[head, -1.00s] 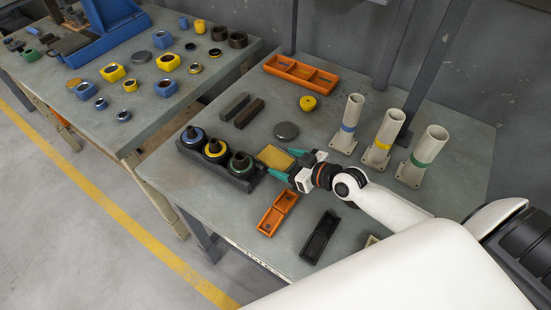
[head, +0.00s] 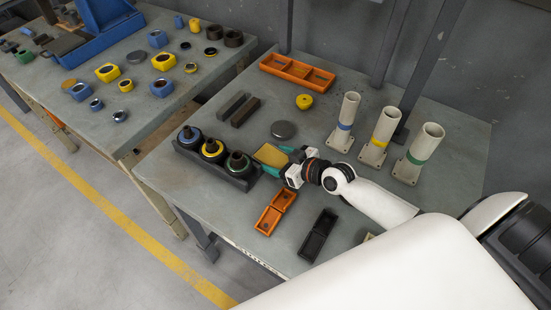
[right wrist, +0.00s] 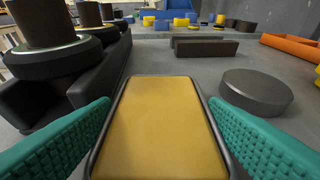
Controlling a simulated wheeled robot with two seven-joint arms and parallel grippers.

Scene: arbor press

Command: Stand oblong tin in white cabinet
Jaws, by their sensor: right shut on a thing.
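The oblong tin, a flat block with a yellow top and dark rim (head: 271,155), is at the left middle of the near table in the head view. It fills the lower middle of the right wrist view (right wrist: 160,125). My right gripper (head: 272,160) is shut on it, with one teal finger along each long side. In the right wrist view the fingers flank the tin at left and right. I cannot tell whether the tin is lifted off the table. My left gripper is not in view. No white cabinet shows.
A dark rack with ringed posts (head: 240,180) stands close left of the tin. A grey disc (head: 283,130) lies just beyond it. Several pale tubes (head: 381,137) stand at right.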

